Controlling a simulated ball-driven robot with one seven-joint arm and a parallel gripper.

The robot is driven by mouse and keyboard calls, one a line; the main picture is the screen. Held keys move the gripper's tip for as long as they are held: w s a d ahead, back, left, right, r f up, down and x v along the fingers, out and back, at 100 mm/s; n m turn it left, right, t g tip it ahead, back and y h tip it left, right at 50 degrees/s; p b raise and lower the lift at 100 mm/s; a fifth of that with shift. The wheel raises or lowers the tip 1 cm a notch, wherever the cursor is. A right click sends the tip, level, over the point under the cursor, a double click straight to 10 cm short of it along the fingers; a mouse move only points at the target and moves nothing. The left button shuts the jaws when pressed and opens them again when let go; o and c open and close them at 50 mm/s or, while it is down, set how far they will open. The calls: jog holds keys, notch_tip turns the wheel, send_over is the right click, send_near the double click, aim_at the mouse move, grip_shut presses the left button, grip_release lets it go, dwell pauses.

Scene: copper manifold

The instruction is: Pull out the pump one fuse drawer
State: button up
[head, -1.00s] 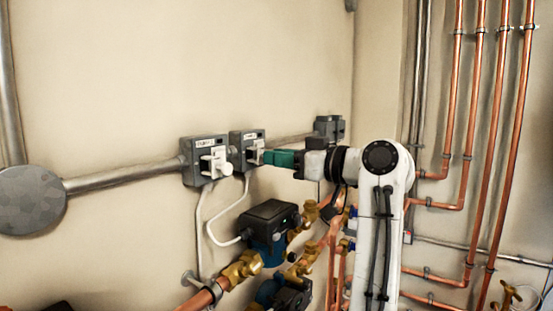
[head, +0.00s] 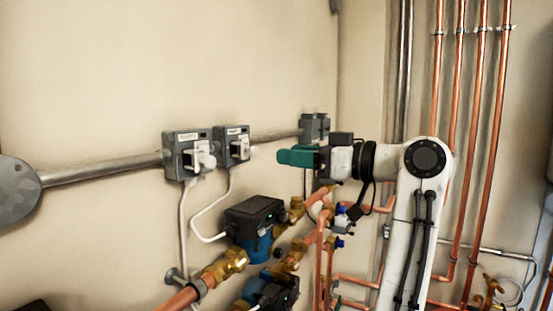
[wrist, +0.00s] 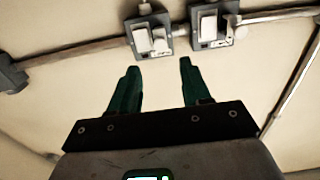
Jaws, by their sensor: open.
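Two grey fuse boxes are on the wall in the head view, a left one (head: 173,139) and a right one (head: 231,132). Each has a label too small to read and a white front part, at left (head: 200,158) and at right (head: 240,149). I cannot tell which is pump one. My gripper (head: 284,156) has green fingers, open and empty, to the right of the right box and apart from it. The wrist view seems inverted: my open fingers (wrist: 158,68) point toward the boxes, with white parts showing on both (wrist: 159,40) (wrist: 208,27).
A grey conduit (head: 100,172) links the left box to a round grey plate (head: 18,187). A black and blue pump (head: 255,217) with brass valves sits below the boxes. Copper pipes (head: 490,120) rise at right. A smaller grey box (head: 314,127) is behind my gripper.

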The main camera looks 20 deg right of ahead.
jog(key=shift+v, duration=1.9)
jog(key=s+a+f+m+g+h, duration=0.1)
jog(key=s+f+m+g+h, duration=0.25)
jog(key=f, duration=1.55)
jog(key=s+f+m+g+h, duration=0.2)
jog(key=s+f+h, duration=0.15)
jog(key=f, duration=1.55)
jog(key=s+f+g+h, duration=0.1)
jog(key=s+f+g, duration=0.1)
jog(key=s+f, duration=0.5)
jog(key=s+f+m+g+h, duration=0.1)
jog(key=s+f+g, duration=0.2)
jog(key=s+f, duration=0.4)
jog(key=s+f+m+g+h, duration=0.1)
jog(key=s+f+g, duration=0.2)
jog(key=s+f, duration=0.4)
jog(key=s, duration=0.9)
jog(key=shift+s+h, duration=0.15)
jog(key=shift+h, duration=0.25)
